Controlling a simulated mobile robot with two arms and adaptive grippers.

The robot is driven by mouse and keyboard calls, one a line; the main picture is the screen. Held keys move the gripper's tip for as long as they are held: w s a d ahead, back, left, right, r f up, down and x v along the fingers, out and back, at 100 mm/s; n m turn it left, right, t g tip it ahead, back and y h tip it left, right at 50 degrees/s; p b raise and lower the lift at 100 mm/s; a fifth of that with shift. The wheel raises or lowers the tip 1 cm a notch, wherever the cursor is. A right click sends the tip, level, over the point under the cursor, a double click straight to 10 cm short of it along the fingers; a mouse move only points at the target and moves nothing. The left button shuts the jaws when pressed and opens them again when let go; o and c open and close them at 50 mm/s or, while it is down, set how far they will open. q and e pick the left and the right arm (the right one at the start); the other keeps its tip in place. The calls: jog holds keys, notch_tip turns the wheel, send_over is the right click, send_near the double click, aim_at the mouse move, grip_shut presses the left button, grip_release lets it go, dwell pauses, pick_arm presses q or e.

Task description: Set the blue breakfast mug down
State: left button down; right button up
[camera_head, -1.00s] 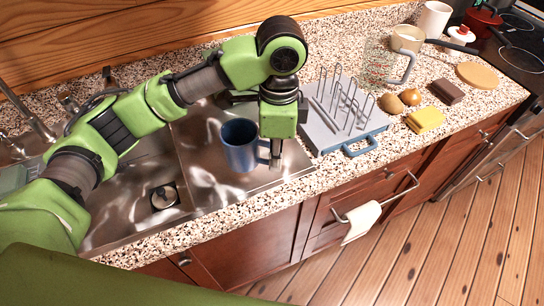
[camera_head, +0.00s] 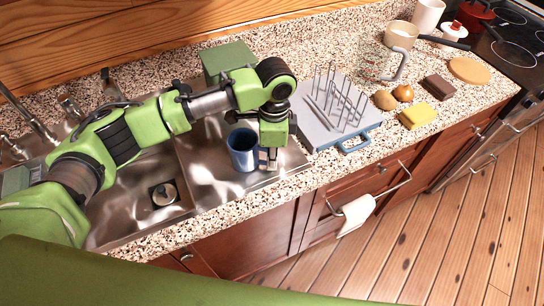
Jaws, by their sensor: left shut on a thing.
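The blue mug (camera_head: 242,152) is upright over the right part of the steel sink (camera_head: 207,185). My left gripper (camera_head: 270,163) points down at the mug's right side and is shut on it. The fingers cover the place where they hold it, so I cannot tell whether that is the handle or the wall. I cannot tell for sure whether the mug's base touches the steel. My right gripper is not in view.
A grey rack with upright wires (camera_head: 338,110) stands close to the right of my left gripper. Beyond it are a glass jug (camera_head: 374,62), a yellow sponge (camera_head: 418,116) and a brown block (camera_head: 438,87). The speckled counter edge (camera_head: 222,212) runs in front.

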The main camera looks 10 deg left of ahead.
pick_arm(q)
jog(key=shift+f, duration=0.1)
jog(key=c, duration=2.1)
grip_release()
jog(key=shift+c, duration=0.2)
notch_tip(320, 180, up, 12)
jog(key=b, duration=0.3)
jog(key=shift+w+d, duration=0.15)
